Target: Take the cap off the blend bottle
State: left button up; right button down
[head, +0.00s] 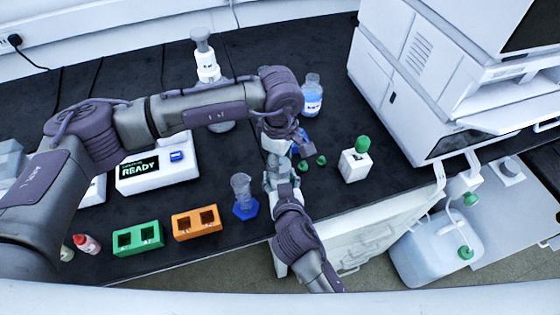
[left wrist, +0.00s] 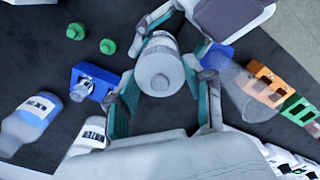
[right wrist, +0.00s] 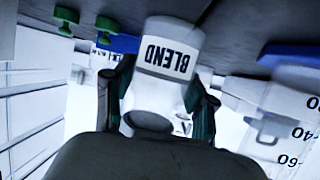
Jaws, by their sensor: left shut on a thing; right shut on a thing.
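The blend bottle (right wrist: 172,50), white with a black BLEND label, stands between the fingers of my right gripper (right wrist: 155,95), which is shut on it. In the left wrist view its round pale cap (left wrist: 158,78) faces the camera, with the bottle body beyond it. My left gripper (left wrist: 165,100) has a finger on each side of the cap and is shut on it. In the head view my left gripper (head: 278,145) is directly above my right gripper (head: 281,182), and they mostly hide the bottle. I cannot tell whether the cap is still seated.
A blue-liquid bottle (head: 312,97), a blue holder (left wrist: 95,82) and loose green caps (head: 304,166) are close by. A clear cylinder with a blue base (head: 243,207), orange rack (head: 197,222), green rack (head: 138,238) and READY instrument (head: 155,175) stand left.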

pick_arm(q)
jog(key=shift+r, duration=0.6)
jog(key=shift+r, duration=2)
pick_arm(e)
jog(key=shift+c, duration=1.4)
grip_release()
jog(key=v, duration=1.2)
